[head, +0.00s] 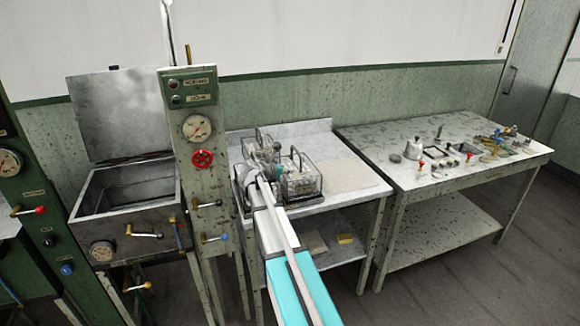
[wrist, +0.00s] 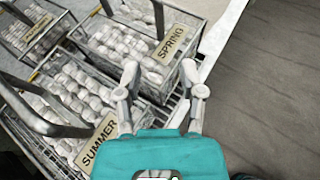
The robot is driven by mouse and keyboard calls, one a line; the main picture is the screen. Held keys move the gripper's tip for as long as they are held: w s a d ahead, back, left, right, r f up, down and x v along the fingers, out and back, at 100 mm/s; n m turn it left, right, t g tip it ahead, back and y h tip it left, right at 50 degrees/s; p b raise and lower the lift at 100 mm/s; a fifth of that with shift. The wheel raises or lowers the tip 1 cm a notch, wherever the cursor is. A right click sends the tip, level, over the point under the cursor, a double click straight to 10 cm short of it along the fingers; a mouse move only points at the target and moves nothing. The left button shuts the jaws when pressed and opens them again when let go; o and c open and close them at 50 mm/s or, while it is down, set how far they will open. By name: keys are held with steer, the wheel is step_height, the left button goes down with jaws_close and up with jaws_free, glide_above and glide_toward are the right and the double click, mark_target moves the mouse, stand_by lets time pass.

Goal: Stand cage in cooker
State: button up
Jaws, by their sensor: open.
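Wire cages filled with pale, rounded cocoon-like pieces stand together on a rack. In the wrist view one is labelled SPRING (wrist: 136,55), one SUMMER (wrist: 69,97), and a third cage (wrist: 32,27) at the upper left has a label I cannot read. Each has a raised handle. In the head view a cage (head: 302,181) stands right of my gripper (head: 250,170). In the wrist view my gripper (wrist: 165,92) is open and empty, its fingertips over the near end of the SPRING cage; contact is unclear. The cooker (head: 122,218) is at left, lid (head: 118,115) raised.
A control column (head: 200,130) with a gauge and red valve wheel stands between the cooker and the cage table (head: 355,190). A cloth-like mat area lies right of the cages. A second table (head: 400,165) at right holds small parts and tools.

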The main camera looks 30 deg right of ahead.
steer(key=shift+s+a, duration=0.1)
steer(key=shift+a, duration=0.1)
stand_by(0.6)
steer(key=s+a+f+m+g+y, duration=0.1)
steer(key=s+a+f+m+y, duration=0.2)
steer(key=s+a+m, duration=0.4)
steer(key=s+a+f+m+g+y, duration=0.2)
steer(key=s+a+f+m+y, duration=0.2)
steer(key=a, duration=1.2)
steer(key=s+a+f+m+g+y, duration=0.1)
steer(key=s+a+f+m+y, duration=0.3)
steer(key=s+a+m, duration=0.7)
steer(key=s+y, duration=0.1)
steer(key=s, duration=0.3)
steer(key=shift+a+f+g+y, duration=0.2)
steer(key=shift+a+g+y, duration=0.1)
steer(key=shift+y, duration=0.1)
steer(key=shift+o, duration=0.2)
steer(key=shift+o, duration=0.4)
